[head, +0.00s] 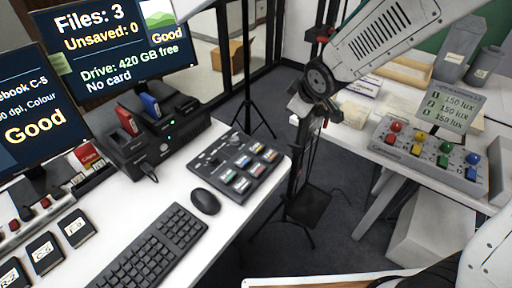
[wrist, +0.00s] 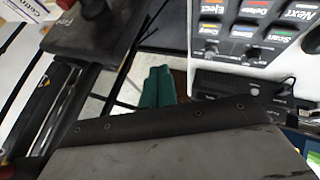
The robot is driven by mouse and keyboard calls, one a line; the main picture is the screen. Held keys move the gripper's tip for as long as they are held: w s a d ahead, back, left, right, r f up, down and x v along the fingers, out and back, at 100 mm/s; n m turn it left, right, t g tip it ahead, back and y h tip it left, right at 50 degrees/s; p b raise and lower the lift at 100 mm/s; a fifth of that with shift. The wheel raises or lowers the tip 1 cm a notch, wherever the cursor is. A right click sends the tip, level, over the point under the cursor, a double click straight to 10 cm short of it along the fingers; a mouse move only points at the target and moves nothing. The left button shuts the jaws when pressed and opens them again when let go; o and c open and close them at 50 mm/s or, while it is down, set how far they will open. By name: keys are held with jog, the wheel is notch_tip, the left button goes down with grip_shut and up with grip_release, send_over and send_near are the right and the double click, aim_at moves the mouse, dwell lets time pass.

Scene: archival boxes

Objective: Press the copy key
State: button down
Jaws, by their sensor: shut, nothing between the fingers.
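The dark key panel (head: 240,165) lies on the left white table, right of the black dock and behind the mouse. It has several keys with coloured bands; their labels are too small to read in the head view. In the wrist view a panel (wrist: 235,75) with coloured labelled keys fills the upper right; "Eject", "Next" and "Scan" seem readable. I cannot pick out the copy key for certain. My gripper (wrist: 158,86) shows as teal fingers in the wrist view, shut and empty, left of the panel and apart from it in the picture.
A keyboard (head: 152,250) and mouse (head: 205,201) lie in front of the panel. The dock (head: 152,140) and monitors (head: 115,45) stand behind left. A tripod (head: 305,200) stands between the tables. A right-hand box (head: 425,155) carries coloured knobs.

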aim_at(259, 149)
jog(key=w+a+f+n+y, duration=0.3)
jog(key=a+f, duration=0.4)
jog(key=a, duration=0.3)
jog(key=shift+f+n, duration=0.15)
jog(key=shift+n, duration=0.45)
jog(key=shift+f, duration=0.1)
jog(key=shift+f, duration=4.3)
jog(key=shift+f, duration=0.1)
jog(key=shift+f, duration=0.3)
jog(key=shift+f, duration=0.45)
jog(key=shift+r, duration=0.85)
